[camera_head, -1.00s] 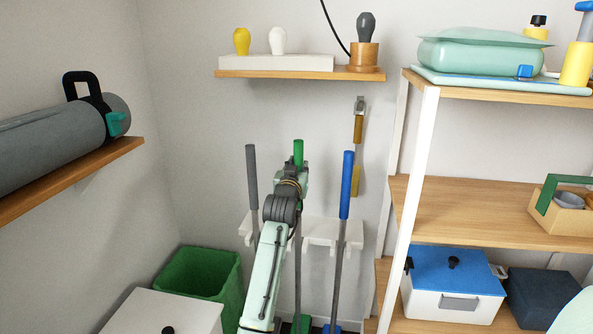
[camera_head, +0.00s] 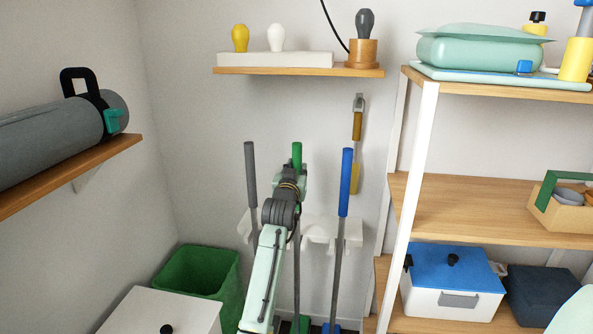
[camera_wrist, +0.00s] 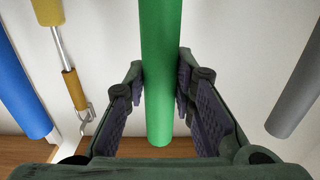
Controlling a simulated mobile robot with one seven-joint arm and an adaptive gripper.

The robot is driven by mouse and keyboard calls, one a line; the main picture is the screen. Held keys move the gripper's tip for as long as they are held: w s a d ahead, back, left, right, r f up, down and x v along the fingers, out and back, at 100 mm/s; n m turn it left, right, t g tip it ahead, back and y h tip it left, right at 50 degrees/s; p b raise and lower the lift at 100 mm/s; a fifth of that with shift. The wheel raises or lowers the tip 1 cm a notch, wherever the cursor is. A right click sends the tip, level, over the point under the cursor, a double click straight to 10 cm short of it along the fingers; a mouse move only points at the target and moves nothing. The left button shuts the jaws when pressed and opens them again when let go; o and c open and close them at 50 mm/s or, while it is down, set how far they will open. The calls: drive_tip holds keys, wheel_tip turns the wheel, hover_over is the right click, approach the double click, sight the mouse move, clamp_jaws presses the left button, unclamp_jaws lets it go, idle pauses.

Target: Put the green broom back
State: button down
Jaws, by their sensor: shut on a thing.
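The green broom (camera_head: 297,155) stands upright between a grey-handled tool (camera_head: 250,175) and a blue-handled broom (camera_head: 345,185). Its green head (camera_head: 300,323) shows at the bottom edge. My gripper (camera_wrist: 160,85) is shut on the green handle (camera_wrist: 160,40), with one finger on each side, near the top of the broom. In the head view my arm covers part of the broom. The white wall rack (camera_head: 320,228) is behind the handles. I cannot tell whether the green broom is seated in its slot, because my arm hides that spot.
A green bin (camera_head: 200,270) and a white box (camera_head: 160,312) stand at lower left. A wooden shelf (camera_head: 230,71) with bulbs hangs above. A white-framed shelving unit (camera_head: 418,150) stands at right. A yellow-handled tool (camera_head: 357,125) hangs behind the blue broom.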

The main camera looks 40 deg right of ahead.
drive_tip(key=shift+f, duration=0.15)
drive_tip(key=c, duration=1.6)
unclamp_jaws()
drive_tip(key=o, duration=0.3)
drive_tip(key=shift+f, duration=0.1)
drive_tip(key=shift+o, duration=0.7)
drive_tip(key=shift+f, duration=0.2)
drive_tip(key=shift+o, duration=1)
drive_tip(key=shift+r, duration=0.1)
